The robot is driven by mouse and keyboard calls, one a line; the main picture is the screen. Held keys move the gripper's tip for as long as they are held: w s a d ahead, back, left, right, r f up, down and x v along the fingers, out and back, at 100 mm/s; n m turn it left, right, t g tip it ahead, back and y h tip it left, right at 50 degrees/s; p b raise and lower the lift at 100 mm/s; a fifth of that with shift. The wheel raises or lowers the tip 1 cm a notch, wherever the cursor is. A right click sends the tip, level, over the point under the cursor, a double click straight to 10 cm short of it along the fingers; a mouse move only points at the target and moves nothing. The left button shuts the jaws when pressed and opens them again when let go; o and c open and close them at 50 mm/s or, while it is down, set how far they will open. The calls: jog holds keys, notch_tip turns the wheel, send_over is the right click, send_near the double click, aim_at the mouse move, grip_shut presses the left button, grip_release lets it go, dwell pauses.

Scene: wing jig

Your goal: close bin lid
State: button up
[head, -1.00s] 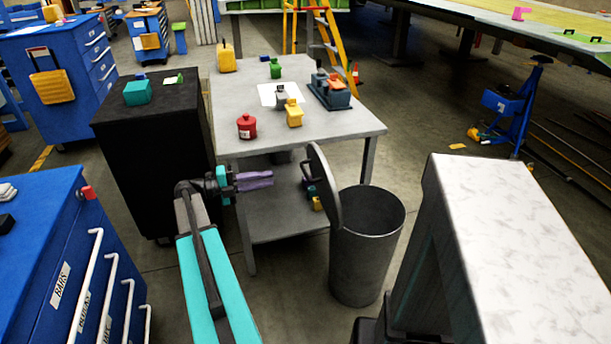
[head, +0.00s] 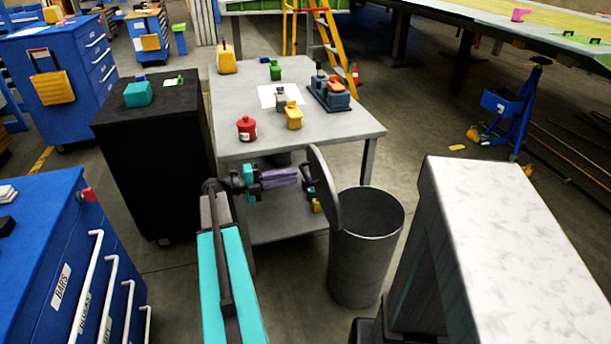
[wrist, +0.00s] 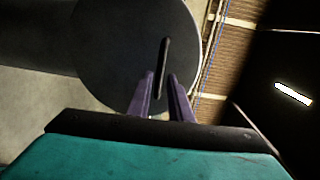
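The grey metal bin (head: 365,255) stands on the floor in front of the grey table, its mouth uncovered. Its round lid (head: 325,188) stands up on edge at the left side of the rim. In the wrist view the lid (wrist: 115,55) fills the upper middle as a grey disc, with a dark bar handle (wrist: 163,62) on its face. My gripper (head: 297,177) is left of the lid, pointing at it. In the wrist view my gripper's two purple fingers (wrist: 159,85) are apart, with the handle lined up between their tips; whether they touch it I cannot tell.
The grey table (head: 220,105) behind carries a red canister (head: 247,128), a yellow bottle (head: 294,116) and a tool block (head: 330,95). A black cabinet (head: 155,150) is at left, blue drawers (head: 50,240) nearer. A white-topped block (head: 520,240) stands right of the bin.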

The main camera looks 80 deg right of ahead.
aim_at(305, 173)
jog(key=shift+x, duration=3.05)
